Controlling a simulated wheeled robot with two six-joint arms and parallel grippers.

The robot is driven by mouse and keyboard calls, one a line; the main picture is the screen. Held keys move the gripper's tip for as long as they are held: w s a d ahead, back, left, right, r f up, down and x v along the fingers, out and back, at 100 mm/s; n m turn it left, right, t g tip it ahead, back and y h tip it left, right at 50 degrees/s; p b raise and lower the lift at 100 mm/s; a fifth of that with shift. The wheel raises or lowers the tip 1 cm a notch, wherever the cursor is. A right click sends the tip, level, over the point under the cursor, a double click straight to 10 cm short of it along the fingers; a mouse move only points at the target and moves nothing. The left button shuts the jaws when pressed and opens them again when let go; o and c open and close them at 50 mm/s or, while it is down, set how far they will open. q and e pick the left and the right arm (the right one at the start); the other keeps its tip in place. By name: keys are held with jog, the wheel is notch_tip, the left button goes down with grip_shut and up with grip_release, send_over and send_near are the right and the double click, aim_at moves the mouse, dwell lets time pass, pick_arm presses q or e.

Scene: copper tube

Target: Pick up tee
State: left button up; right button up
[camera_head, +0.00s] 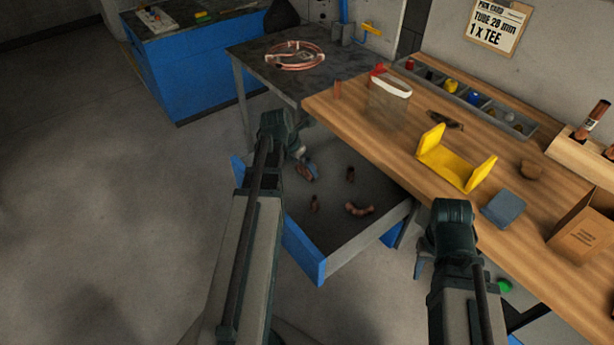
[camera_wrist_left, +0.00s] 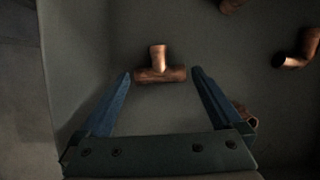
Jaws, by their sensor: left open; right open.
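The copper tee (camera_wrist_left: 160,68) lies on the grey drawer floor in the left wrist view, its stem pointing away from my left gripper. My left gripper (camera_wrist_left: 161,74) is open, with its two blue fingers on either side of the tee's crossbar and a gap at each side. In the head view my left gripper (camera_head: 298,152) is over the back left of the open drawer, partly hidden by my arm. I cannot tell which fitting there is the tee. My right gripper (camera_head: 418,267) is mostly hidden by its wrist, below the bench's front edge, away from the fittings.
The open drawer (camera_head: 364,238) has a blue front and several other copper fittings, including an elbow (camera_wrist_left: 300,50). Another fitting (camera_wrist_left: 246,116) lies by my right-hand finger. The wooden bench (camera_head: 405,160) overhangs the drawer's right side and carries a yellow bracket (camera_head: 452,166).

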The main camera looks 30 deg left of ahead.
aim_at(305, 170)
pick_arm(q)
jog(key=b+x, duration=0.1)
jog(key=x, duration=0.1)
jog(key=shift+w+f, duration=0.15)
jog(key=shift+f, duration=0.2)
jog(key=shift+r, duration=0.1)
pick_arm(e)
notch_tip(305, 170, down, 2)
jog(key=shift+f, duration=0.2)
pick_arm(q)
jog(key=c, duration=1.1)
jog(key=shift+o, duration=0.2)
pick_arm(e)
jog(key=shift+r, duration=0.1)
pick_arm(q)
notch_tip(305, 170, up, 10)
jog(key=p, duration=0.9)
jog(key=shift+p, duration=0.35)
pick_arm(e)
notch_tip(305, 170, up, 10)
